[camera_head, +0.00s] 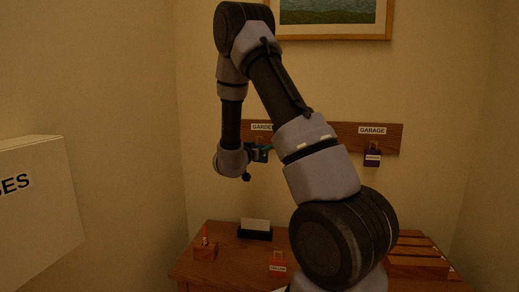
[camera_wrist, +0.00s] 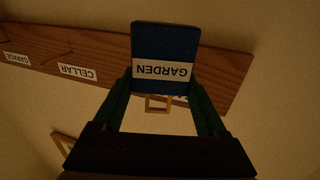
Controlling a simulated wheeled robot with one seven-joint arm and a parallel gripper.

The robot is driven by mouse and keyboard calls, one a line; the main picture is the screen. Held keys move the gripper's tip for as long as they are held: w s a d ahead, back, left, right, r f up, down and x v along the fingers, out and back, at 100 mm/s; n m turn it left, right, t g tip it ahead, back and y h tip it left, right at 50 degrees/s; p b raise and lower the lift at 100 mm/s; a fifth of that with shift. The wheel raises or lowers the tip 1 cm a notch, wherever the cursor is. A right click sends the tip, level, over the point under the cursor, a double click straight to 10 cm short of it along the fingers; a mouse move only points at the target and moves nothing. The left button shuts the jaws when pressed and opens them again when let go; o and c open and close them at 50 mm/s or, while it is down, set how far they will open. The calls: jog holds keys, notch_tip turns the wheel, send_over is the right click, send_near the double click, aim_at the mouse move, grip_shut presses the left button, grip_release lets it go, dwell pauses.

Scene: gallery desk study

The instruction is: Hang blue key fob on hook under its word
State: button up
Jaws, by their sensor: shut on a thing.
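The blue key fob (camera_wrist: 160,45) has a white band reading GARDEN, upside down in the wrist view. My gripper (camera_wrist: 162,80) is shut on it, with a green finger at each side. A tan square loop (camera_wrist: 157,104) shows at the fob's lower edge in that view. In the head view my gripper (camera_head: 258,152) and a bit of the blue fob (camera_head: 264,155) are just below the GARDEN label (camera_head: 262,127), partly covered by my arm. The wooden hook board (camera_head: 335,134) is on the wall. The GARDEN hook is hidden; I cannot tell whether the loop touches it.
A dark purple fob (camera_head: 373,158) hangs under the GARAGE label (camera_head: 372,130). The CELLAR label (camera_wrist: 77,72) shows in the wrist view. A red fob (camera_head: 278,265), a card holder (camera_head: 255,232) and wooden blocks (camera_head: 417,266) are on the desk. A framed picture (camera_head: 335,12) hangs above.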

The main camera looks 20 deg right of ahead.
jog(key=shift+w+d+f, duration=0.25)
jog(key=shift+w+d, duration=0.45)
jog(key=shift+w, duration=0.35)
jog(key=shift+w+d+f, duration=0.2)
jog(key=shift+w+d, duration=0.45)
jog(key=shift+w, duration=0.35)
jog(key=shift+d, duration=0.1)
jog(key=o, duration=1.3)
